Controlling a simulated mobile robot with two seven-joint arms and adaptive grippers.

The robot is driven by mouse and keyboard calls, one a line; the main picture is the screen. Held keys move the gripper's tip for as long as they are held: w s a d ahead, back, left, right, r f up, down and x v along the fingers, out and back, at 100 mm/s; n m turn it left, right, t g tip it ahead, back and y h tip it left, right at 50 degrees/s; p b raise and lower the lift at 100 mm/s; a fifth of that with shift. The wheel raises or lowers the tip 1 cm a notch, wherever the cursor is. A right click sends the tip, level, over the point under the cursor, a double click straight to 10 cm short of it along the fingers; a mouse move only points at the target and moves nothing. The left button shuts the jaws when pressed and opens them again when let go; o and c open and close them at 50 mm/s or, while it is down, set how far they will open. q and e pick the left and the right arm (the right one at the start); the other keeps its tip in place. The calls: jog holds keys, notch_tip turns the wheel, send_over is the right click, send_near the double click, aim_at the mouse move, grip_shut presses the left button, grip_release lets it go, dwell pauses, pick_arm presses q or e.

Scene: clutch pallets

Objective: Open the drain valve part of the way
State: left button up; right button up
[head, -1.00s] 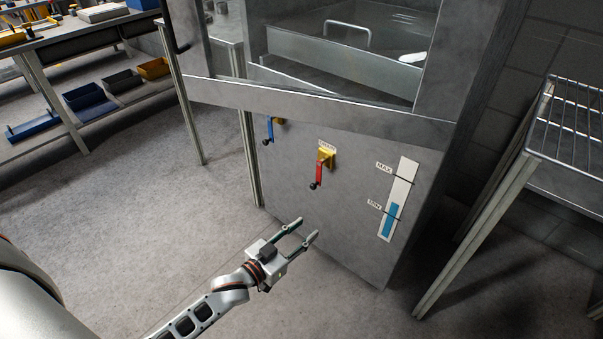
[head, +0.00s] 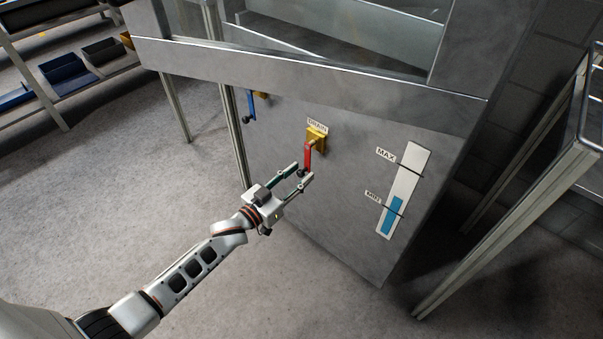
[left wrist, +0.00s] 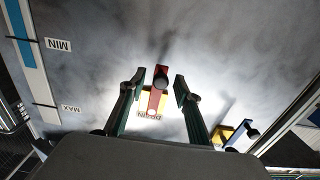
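The drain valve has a yellow body (head: 316,137) under a DRAIN label and a red lever (head: 308,156) hanging down, ending in a dark knob. My left gripper (head: 302,174) is open, with its fingertips at the lower end of the lever. In the left wrist view the red lever (left wrist: 156,100) and its dark knob (left wrist: 160,77) lie between the two spread fingers, with a gap visible on each side. My right gripper is not in view.
A second valve with a blue lever (head: 250,107) is to the left on the same grey panel. A wire-topped metal stand (head: 545,190) is at the right. Shelves with bins (head: 68,75) are at the far left. The floor between is clear.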

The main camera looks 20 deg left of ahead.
pick_arm(q)
jog(key=shift+w+d, duration=0.2)
jog(key=shift+w, duration=0.35)
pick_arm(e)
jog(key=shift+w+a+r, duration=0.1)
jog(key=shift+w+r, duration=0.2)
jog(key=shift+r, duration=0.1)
pick_arm(q)
grip_shut()
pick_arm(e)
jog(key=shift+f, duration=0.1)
